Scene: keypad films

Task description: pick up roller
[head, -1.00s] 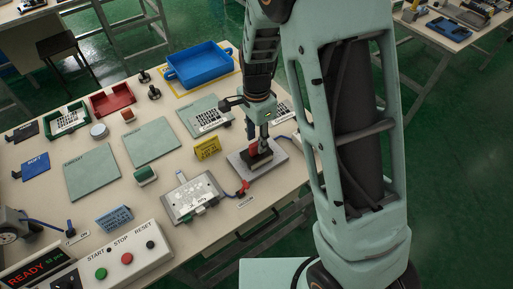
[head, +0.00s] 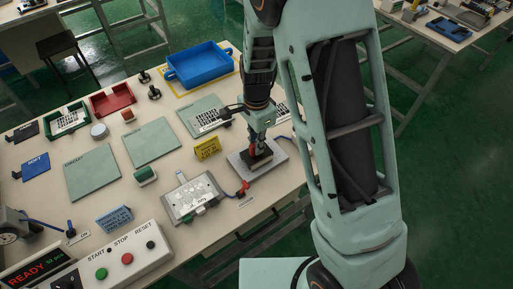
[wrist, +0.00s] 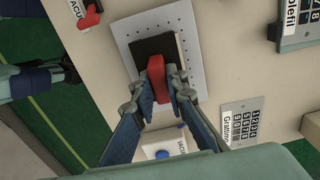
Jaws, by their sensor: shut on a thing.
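A red handle (wrist: 157,72) stands over a dark block (wrist: 152,46) on a grey perforated plate (wrist: 196,64). In the head view the dark block (head: 259,160) is on the same plate (head: 276,150) near the table's right front edge. My gripper (wrist: 160,86) points down, and its two fingers are closed on the sides of the red handle. In the head view my gripper (head: 254,149) is at the block. I cannot tell whether the handle and block are one piece, the roller, or whether there is a gap under them. A green and white piece (head: 146,175) lies apart to the left.
A blue tray (head: 199,66) is at the back. Flat green mats (head: 151,142) lie on the left. A button box (head: 124,257) is at the front.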

